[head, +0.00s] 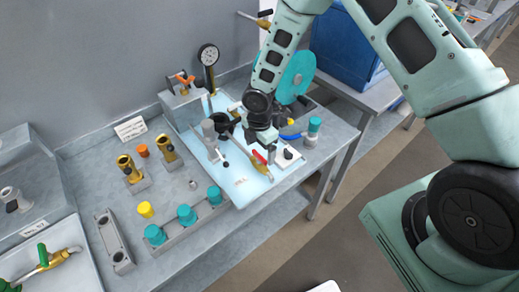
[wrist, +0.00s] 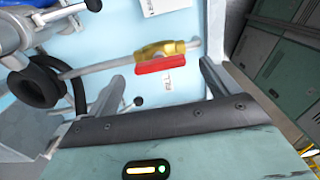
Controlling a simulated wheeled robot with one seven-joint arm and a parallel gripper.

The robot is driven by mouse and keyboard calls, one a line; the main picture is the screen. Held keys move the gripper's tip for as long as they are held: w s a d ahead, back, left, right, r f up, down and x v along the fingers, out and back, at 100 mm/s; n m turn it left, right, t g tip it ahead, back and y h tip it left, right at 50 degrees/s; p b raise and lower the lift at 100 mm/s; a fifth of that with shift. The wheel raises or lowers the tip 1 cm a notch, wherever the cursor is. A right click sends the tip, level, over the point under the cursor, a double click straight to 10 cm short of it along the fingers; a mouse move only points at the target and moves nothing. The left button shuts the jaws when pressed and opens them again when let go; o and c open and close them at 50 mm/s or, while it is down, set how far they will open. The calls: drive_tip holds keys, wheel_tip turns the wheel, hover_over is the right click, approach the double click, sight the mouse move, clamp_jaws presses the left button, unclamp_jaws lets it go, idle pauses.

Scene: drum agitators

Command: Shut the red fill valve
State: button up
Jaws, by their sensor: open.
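The red fill valve handle (head: 258,157) shows on the light blue panel of the bench, just below my gripper (head: 262,139) in the head view. In the wrist view the red handle (wrist: 162,65) lies roughly along its pipe, beside the yellow brass valve body (wrist: 158,49). My gripper (wrist: 163,75) is open, with one finger on each side of the handle in that view. I see no contact with the handle, and the height gap is hard to judge.
A black ring-shaped part (wrist: 38,85) and metal rods stand left of the valve. A gauge (head: 208,55), a teal wheel (head: 298,75) and a black knob (head: 288,154) crowd the panel. Teal-capped parts (head: 187,214) stand in front. The bench's right edge is close.

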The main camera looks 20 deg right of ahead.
sight(259, 157)
drive_tip(key=shift+f, duration=1.15)
drive_tip(key=c, duration=1)
